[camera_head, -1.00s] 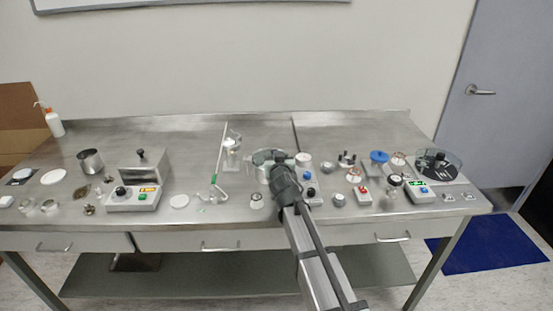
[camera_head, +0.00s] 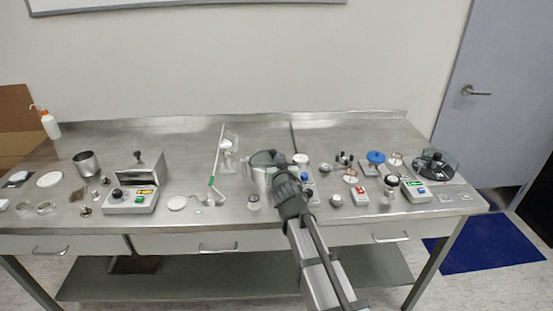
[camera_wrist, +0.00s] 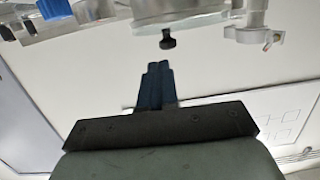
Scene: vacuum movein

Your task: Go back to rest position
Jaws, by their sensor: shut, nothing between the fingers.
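My gripper (camera_wrist: 158,70) shows in the wrist view with its two dark blue fingers pressed together and nothing between them. In the head view my arm reaches up from the bottom right of centre to the bench, and its dark wrist hides the fingers. A clear round vessel with a grey lid (camera_head: 262,162) stands just beyond and left of the wrist. In the wrist view a round clear vessel (camera_wrist: 180,18) with a small black knob lies beyond the fingertips. The fingertips look apart from the knob.
The steel bench (camera_head: 180,145) carries several instruments. A heater box (camera_head: 132,200) stands to the left, a glass piece on a green-marked stand (camera_head: 212,185) left of centre. The back strip is mostly clear.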

